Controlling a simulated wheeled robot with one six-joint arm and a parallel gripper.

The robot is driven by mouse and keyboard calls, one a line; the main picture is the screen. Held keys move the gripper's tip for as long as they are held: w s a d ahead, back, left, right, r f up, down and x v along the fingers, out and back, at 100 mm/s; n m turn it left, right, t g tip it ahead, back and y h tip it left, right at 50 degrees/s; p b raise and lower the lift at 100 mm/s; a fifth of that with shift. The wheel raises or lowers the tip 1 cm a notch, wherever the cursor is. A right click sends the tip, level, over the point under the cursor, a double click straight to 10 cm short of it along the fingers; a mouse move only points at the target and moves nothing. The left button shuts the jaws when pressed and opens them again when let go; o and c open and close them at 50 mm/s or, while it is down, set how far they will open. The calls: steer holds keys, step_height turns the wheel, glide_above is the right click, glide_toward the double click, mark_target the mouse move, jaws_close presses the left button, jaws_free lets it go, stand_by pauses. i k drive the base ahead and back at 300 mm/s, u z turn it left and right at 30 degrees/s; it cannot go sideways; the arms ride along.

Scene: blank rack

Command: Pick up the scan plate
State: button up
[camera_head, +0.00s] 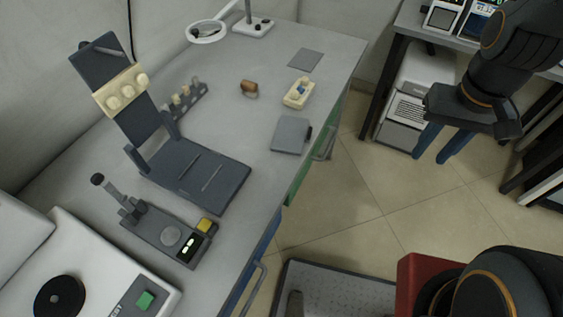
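A flat grey square plate (290,134) with a small dark tab on its right side lies on the grey bench near its right edge. It looks like the scan plate, but I see no label on it. A thinner, darker grey square (305,60) lies farther back on the bench. My gripper (431,157) hangs to the right of the bench, over the floor, well apart from the plate. Its two blue fingers are spread, with nothing between them.
A cream holder (299,93) and a brown object (249,88) stand behind the plate. A dark stand (195,175) with a tilted back, a small device (168,236) and a white machine (85,275) fill the left. A magnifier lamp (207,32) stands at the back.

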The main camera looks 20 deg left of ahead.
mark_target(291, 135)
steer(key=u, duration=1.25)
steer(key=i, duration=0.45)
steer(key=u, duration=2.25)
steer(key=k, duration=0.5)
steer(key=z, duration=1.3)
steer(key=i, duration=0.25)
steer(key=z, duration=0.05)
